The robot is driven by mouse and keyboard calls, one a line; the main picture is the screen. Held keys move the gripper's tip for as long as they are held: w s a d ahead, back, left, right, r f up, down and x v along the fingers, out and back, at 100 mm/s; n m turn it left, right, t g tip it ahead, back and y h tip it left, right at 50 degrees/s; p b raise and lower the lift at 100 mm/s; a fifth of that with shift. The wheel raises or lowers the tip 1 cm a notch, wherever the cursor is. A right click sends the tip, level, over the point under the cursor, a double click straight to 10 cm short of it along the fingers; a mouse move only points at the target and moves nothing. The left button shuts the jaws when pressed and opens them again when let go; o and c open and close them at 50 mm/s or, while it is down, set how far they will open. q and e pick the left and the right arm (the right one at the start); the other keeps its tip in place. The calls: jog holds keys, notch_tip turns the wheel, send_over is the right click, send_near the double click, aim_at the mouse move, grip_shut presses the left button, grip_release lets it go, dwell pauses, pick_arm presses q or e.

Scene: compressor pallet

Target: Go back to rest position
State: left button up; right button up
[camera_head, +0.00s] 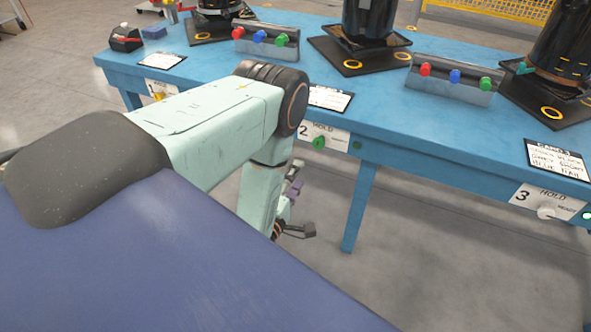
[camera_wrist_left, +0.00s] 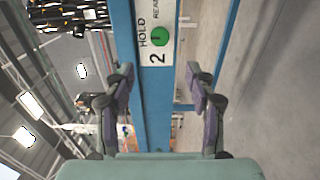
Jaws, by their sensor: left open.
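My left arm reaches in from the left in the head view, bends down at the elbow, and hangs in front of the blue table (camera_head: 445,140). My left gripper (camera_head: 300,210) is low, below the table's front edge and apart from it. In the left wrist view the left gripper (camera_wrist_left: 160,85) has its two fingers spread wide, with nothing between them. Beyond the fingers is the station 2 HOLD label with a green knob (camera_wrist_left: 159,37); the green knob also shows in the head view (camera_head: 319,143). My right gripper is in neither view.
The table carries black compressors (camera_head: 368,22) on dark mats and racks with red, blue and green knobs (camera_head: 455,76). A card (camera_head: 556,160) lies near the station 3 label, which has a white knob (camera_head: 546,212). Grey floor (camera_head: 400,280) in front of the table is clear.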

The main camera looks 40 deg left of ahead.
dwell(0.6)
pick_arm(q)
jog(key=s+d+f+m+g+h, duration=0.1)
jog(key=s+d+f+m+g, duration=0.1)
jog(key=s+f+m+g, duration=0.35)
jog(key=s+d+f+m+g+h, duration=0.2)
jog(key=s+d+f+m+g, duration=0.1)
jog(key=s+f+m+g, duration=0.3)
jog(key=s+d+r+m+g+h+p, duration=0.1)
jog(key=s+d+m+g, duration=0.1)
jog(key=s+m, duration=0.35)
jog(key=s+d+r+m+g+p, duration=0.1)
jog(key=s+d+m+g, duration=0.15)
jog(key=s, duration=0.55)
notch_tip(320, 180, up, 6)
jog(key=s+g+p, duration=0.1)
jog(key=s+p, duration=0.1)
jog(key=shift+s+d+m, duration=0.3)
jog(key=shift+d+m, duration=0.05)
jog(key=shift+d, duration=0.1)
